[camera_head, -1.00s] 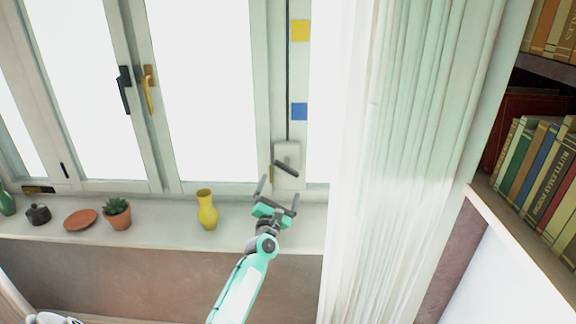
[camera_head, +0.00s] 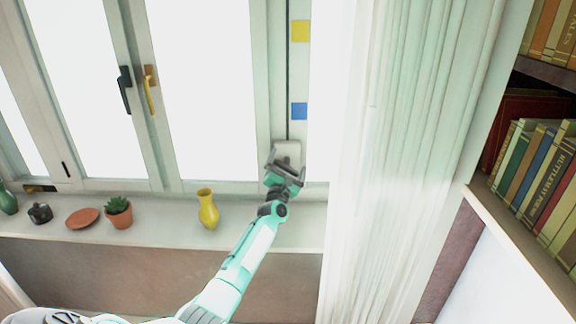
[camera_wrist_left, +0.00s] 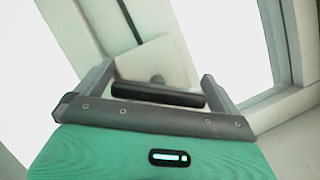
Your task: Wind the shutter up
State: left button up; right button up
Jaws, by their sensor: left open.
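The shutter winder is a pale box (camera_head: 287,147) low on the window frame, at the bottom of a dark vertical cord (camera_head: 289,70). Its plate (camera_wrist_left: 160,60) also shows in the left wrist view. A dark bar-shaped crank handle (camera_wrist_left: 158,94) lies across in front of the plate. My left gripper (camera_head: 286,165) is at the winder and covers most of the handle in the head view. In the left wrist view my open left gripper (camera_wrist_left: 157,82) has one finger near each end of the handle. I cannot tell whether they touch it. My right gripper is not in view.
A yellow vase (camera_head: 208,209) stands on the sill left of my arm. A potted succulent (camera_head: 118,212), a terracotta dish (camera_head: 82,219) and a dark pot (camera_head: 40,213) are farther left. A pale curtain (camera_head: 400,150) hangs close on the right. Yellow and blue squares mark the frame.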

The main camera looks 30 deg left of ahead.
pick_arm(q)
jog(key=c, duration=0.9)
jog(key=shift+o, duration=0.2)
jog(key=shift+m+h, duration=0.4)
jog(key=shift+m, duration=0.1)
